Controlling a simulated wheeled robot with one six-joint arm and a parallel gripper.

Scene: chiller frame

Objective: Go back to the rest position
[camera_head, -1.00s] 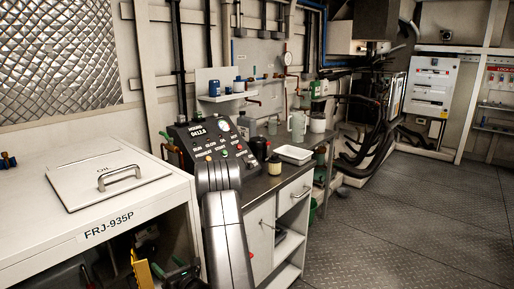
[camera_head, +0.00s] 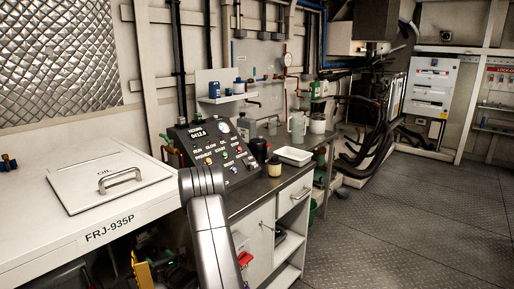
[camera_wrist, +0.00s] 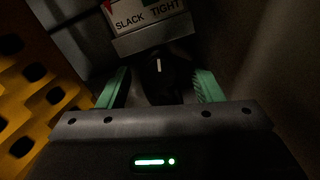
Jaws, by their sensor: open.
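My gripper (camera_wrist: 159,86) shows in the wrist view with its two green fingers apart. A black knob (camera_wrist: 158,66) with a white line lies between and just beyond the fingers. I cannot tell whether the fingers touch it. Above the knob is a label plate (camera_wrist: 148,18) reading SLACK and TIGHT. In the head view my grey arm reaches down beside the white cabinet (camera_head: 118,232) marked FRJ-935P. My gripper is hard to make out there, in the dark opening under the cabinet top.
A yellow perforated guard (camera_wrist: 40,85) stands close on the left in the wrist view. The cabinet top has an oil lid (camera_head: 85,190) with a handle. A control panel (camera_head: 212,150) and a white tray (camera_head: 293,156) are on the bench. The floor (camera_head: 410,210) at right is clear.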

